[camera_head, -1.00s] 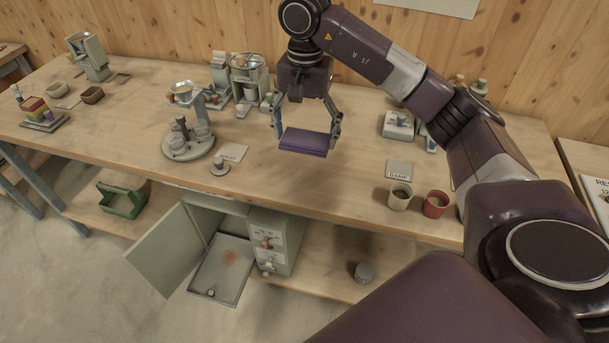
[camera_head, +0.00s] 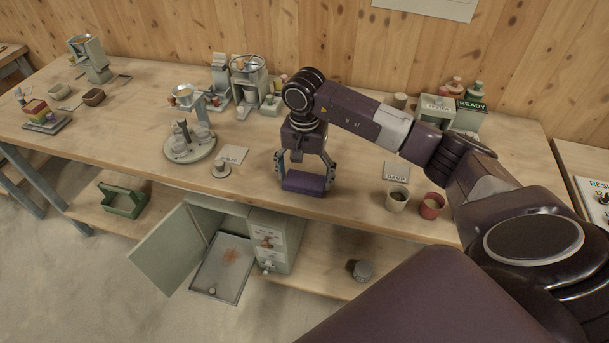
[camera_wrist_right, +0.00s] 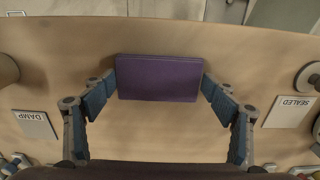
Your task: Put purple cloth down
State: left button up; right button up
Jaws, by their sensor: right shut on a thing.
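The purple cloth (camera_head: 304,182) is a folded flat block near the front edge of the workbench. My right gripper (camera_head: 305,178) is shut on it, with one finger at each short end. In the right wrist view the purple cloth (camera_wrist_right: 159,78) sits between the two blue fingertips (camera_wrist_right: 159,82). It is at or just above the bench top; I cannot tell whether it touches. My left gripper is not in view.
A card marked DAMP (camera_head: 396,171), a cream cup (camera_head: 397,198) and a red cup (camera_head: 431,205) stand to the right. A round stand with jars (camera_head: 190,147) and a small weight (camera_head: 221,169) are to the left. Below, a cabinet door (camera_head: 171,250) hangs open.

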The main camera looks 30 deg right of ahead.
aim_at(305, 180)
jog(key=shift+f, duration=0.15)
jog(key=o, duration=1.2)
jog(key=shift+o, duration=0.2)
jog(key=shift+r, duration=0.5)
notch_tip(305, 180, up, 11)
jog(key=b, duration=0.3)
jog(key=shift+r, duration=0.2)
jog(key=shift+s+f, duration=0.1)
